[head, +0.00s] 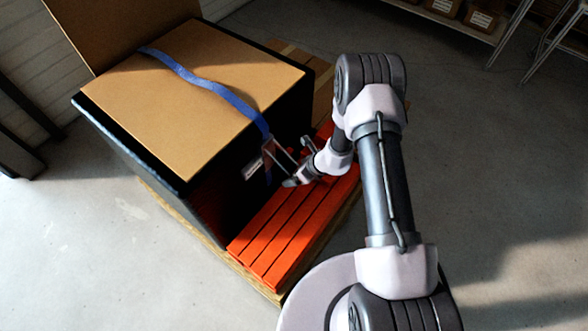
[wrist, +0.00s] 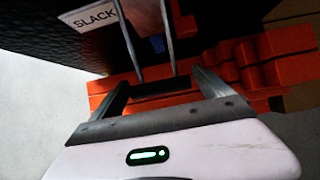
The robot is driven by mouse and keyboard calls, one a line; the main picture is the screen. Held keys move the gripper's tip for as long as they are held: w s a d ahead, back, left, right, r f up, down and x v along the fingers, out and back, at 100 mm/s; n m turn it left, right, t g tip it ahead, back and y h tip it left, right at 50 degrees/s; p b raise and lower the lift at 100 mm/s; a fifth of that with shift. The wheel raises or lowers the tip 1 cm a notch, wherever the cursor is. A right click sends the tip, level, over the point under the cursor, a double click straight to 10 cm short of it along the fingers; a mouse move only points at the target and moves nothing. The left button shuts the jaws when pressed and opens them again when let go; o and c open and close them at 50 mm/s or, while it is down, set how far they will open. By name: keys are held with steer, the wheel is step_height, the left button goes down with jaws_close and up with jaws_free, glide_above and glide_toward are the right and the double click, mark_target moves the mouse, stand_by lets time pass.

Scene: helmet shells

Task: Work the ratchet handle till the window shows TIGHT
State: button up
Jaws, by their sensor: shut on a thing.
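A ratchet (head: 268,150) sits on the side of a black box with a tan top (head: 200,85). A blue strap (head: 205,83) runs over the top to it. The ratchet handle (head: 284,157) reaches outward; its two grey bars (wrist: 168,38) and dark crossbar show in the wrist view. The white window (head: 253,168) reads SLACK in the wrist view (wrist: 92,20). My gripper (head: 292,181) is shut on the handle's end, with its fingers (wrist: 160,82) either side of the crossbar. The exact contact is partly hidden.
The box stands on an orange slatted pallet (head: 290,225), whose bare slats lie under my gripper. A tan panel (head: 120,25) rises behind the box. A shelf with cartons (head: 480,18) stands at the back right. Grey floor (head: 90,250) is open at left.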

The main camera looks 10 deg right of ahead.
steer(key=shift+s+d+r, duration=0.15)
steer(key=shift+d+r, duration=0.05)
steer(key=shift+r, duration=0.45)
steer(key=o, duration=1.8)
steer(key=p+v, duration=0.3)
steer(key=v, duration=1.4)
steer(key=shift+s+r, duration=0.1)
steer(key=shift+r, duration=0.15)
